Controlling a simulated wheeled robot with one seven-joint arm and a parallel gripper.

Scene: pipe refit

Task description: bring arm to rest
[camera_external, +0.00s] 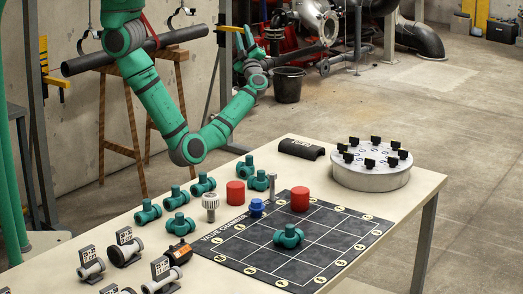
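My green arm hangs down from the top left, bends at a low elbow above the table's back edge, and rises again to its wrist. My gripper (245,42) is at the raised end, pointing up, well above and behind the table. Its fingers are small against the dark red machinery, so I cannot tell whether they are open or shut. No held object can be made out.
The table (395,215) carries green valve parts (179,197), red caps (300,199), a dark gridded mat (325,220) and a round metal flange (371,180). A dark pipe (95,60) lies on wooden trestles behind. A black bucket (288,86) stands on the floor.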

